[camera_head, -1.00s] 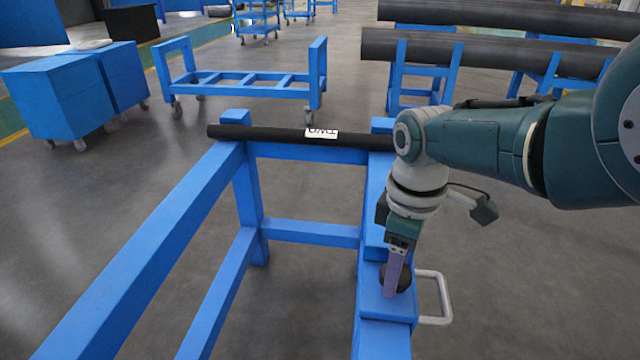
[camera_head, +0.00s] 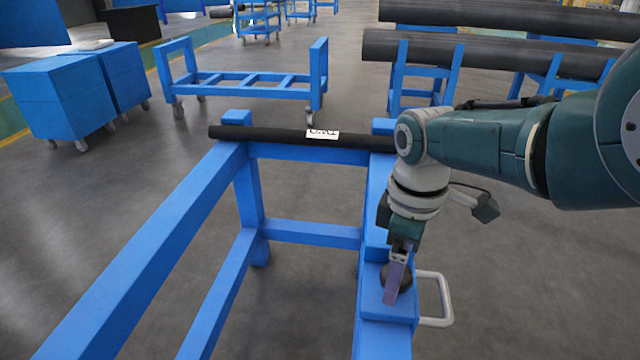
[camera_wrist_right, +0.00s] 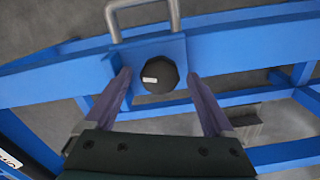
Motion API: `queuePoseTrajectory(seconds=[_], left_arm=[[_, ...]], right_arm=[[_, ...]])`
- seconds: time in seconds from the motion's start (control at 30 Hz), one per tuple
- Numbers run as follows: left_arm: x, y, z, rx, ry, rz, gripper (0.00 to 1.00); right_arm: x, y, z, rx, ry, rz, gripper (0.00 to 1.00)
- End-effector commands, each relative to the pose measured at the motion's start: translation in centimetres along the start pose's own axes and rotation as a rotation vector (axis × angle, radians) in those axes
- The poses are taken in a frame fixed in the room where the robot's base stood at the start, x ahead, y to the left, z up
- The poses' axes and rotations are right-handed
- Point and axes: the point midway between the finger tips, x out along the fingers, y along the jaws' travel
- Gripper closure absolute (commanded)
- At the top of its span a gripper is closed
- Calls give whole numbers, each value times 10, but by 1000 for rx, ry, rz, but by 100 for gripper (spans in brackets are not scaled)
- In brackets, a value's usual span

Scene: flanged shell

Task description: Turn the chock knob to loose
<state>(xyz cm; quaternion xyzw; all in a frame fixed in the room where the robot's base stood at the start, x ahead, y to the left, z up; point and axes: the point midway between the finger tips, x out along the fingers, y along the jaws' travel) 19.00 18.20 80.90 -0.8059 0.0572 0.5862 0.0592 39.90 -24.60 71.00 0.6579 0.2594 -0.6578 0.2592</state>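The chock knob (camera_wrist_right: 158,76) is a round black knob with a white mark left of its centre. It sits on a blue block (camera_wrist_right: 182,48) of the stand. My right gripper (camera_wrist_right: 158,76) is open, one purple finger on each side of the knob; gaps show between fingers and knob. In the head view the right gripper (camera_head: 395,290) points down at the block, and a finger hides part of the knob (camera_head: 407,282). A black bar (camera_head: 265,133) with a white lettered label lies across the far end of the blue stand (camera_head: 210,185). My left gripper is out of view.
A metal handle (camera_head: 440,298) sticks out from the block's right side, close to the right gripper. Blue cabinets (camera_head: 60,100), a low blue cart (camera_head: 245,85) and racks with large dark pipes (camera_head: 490,48) stand farther back. Grey floor between them is clear.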

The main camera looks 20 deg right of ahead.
Motion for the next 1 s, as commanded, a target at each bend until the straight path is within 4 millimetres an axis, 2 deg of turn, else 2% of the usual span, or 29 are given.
queuePoseTrajectory(seconds=[0.27, 0.37, 0.7, 0.83, 1.0], left_arm=[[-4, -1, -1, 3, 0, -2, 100], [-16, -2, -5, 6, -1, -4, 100], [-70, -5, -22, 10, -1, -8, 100], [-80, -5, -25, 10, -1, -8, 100], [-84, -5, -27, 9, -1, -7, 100]], right_arm=[[-4, 0, 0, 0, 0, 0, 12], [-17, 0, 0, 0, -1, 0, 12], [-80, 0, 0, -1, 0, 1, 12], [-94, 0, 1, 0, -1, 0, 12], [-100, 0, 0, 0, 0, 0, 12]])
